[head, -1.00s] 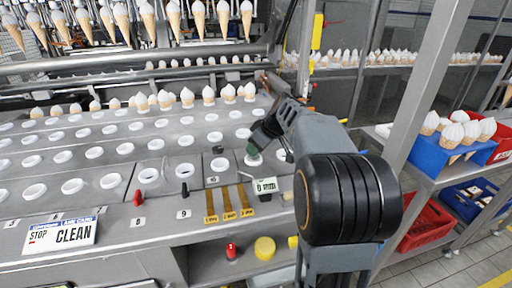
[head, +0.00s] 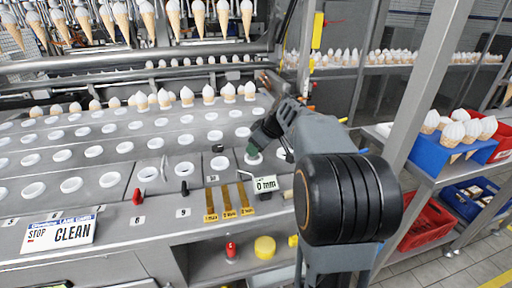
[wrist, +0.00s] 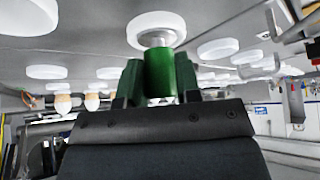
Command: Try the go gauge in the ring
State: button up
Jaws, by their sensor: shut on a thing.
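The green go gauge (wrist: 160,76) is held in my gripper (wrist: 156,97), which is shut on it, in the wrist view. Its narrow silver end meets the middle of a white ring (wrist: 156,22); how deep it sits in the hole is hidden. In the head view, my gripper (head: 262,137) is low over the panel, with the gauge's green body (head: 252,149) right over the white ring (head: 254,159). My arm partly covers the area to the right of it.
A "0 mm" sign (head: 265,184) stands just in front, beside several yellow strips (head: 227,200). Red (head: 137,196) and black (head: 184,188) knobs stand left. Rows of white rings fill the grey panel (head: 120,163). A blue cone crate (head: 428,152) is at right.

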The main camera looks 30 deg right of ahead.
jog(key=shift+r+n+g+y, duration=0.15)
jog(key=shift+n+g+y, duration=0.2)
jog(key=shift+n, duration=0.45)
dwell(0.4)
jog(key=shift+r, duration=0.15)
jog(key=shift+r+p, duration=2.9)
jog(key=shift+r, duration=1)
